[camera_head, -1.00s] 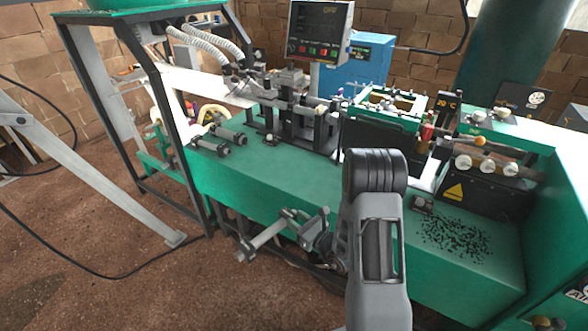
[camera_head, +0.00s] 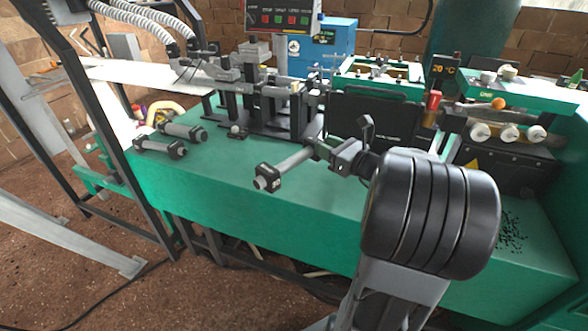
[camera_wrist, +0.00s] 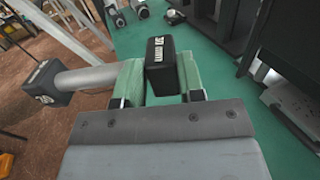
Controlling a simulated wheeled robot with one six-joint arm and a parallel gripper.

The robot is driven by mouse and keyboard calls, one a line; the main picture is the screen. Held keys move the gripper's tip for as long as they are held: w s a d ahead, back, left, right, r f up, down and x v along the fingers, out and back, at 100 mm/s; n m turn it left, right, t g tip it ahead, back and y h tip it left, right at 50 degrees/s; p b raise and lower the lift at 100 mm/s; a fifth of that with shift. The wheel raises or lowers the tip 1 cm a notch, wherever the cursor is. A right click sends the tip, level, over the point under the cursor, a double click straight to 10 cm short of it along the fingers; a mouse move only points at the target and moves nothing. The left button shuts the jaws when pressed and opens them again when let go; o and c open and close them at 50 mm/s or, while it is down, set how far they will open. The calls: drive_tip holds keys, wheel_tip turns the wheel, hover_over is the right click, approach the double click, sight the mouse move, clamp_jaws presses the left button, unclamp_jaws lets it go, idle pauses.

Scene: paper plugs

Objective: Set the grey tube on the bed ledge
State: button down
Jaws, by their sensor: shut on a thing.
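The grey tube (camera_head: 291,164) has dark end caps and lies nearly level in my gripper (camera_head: 336,157). In the wrist view, the green jaw pads of my gripper (camera_wrist: 160,80) sit on either side of one dark cap (camera_wrist: 163,65). The grey body (camera_wrist: 90,78) and the other cap (camera_wrist: 50,85) stick out to the left. The green bed ledge (camera_head: 225,163) runs along the front of the machine. In the head view the tube appears over its front part; I cannot tell how high above it.
Two similar grey tubes (camera_head: 155,146) (camera_head: 180,131) lie on the left of the ledge. Black clamp fixtures (camera_head: 300,115) stand behind. Dark specks (camera_head: 512,232) are scattered at the right. The green top between the tubes and the fixtures' front has free room.

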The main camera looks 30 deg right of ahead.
drive_tip(key=shift+w+d+f+b, duration=0.1)
drive_tip(key=shift+w+f+b, duration=0.25)
drive_tip(key=shift+w+f, duration=1.3)
drive_tip(key=shift+w+f+b, duration=0.3)
drive_tip(key=shift+w+f, duration=0.9)
drive_tip(key=shift+w, duration=0.85)
drive_tip(key=shift+w+d+f+b, duration=0.1)
drive_tip(key=shift+w+f+b, duration=0.25)
drive_tip(key=shift+w+f, duration=1.3)
drive_tip(key=shift+w+f+b, duration=0.15)
drive_tip(key=shift+f+b, duration=0.05)
drive_tip(key=shift+f, duration=0.5)
drive_tip(key=shift+w+f+b, duration=0.15)
drive_tip(key=shift+f, duration=0.5)
drive_tip(key=shift+f, duration=0.1)
drive_tip(key=shift+f, duration=0.1)
drive_tip(key=c, duration=0.7)
unclamp_jaws()
drive_tip(key=shift+c, duration=0.2)
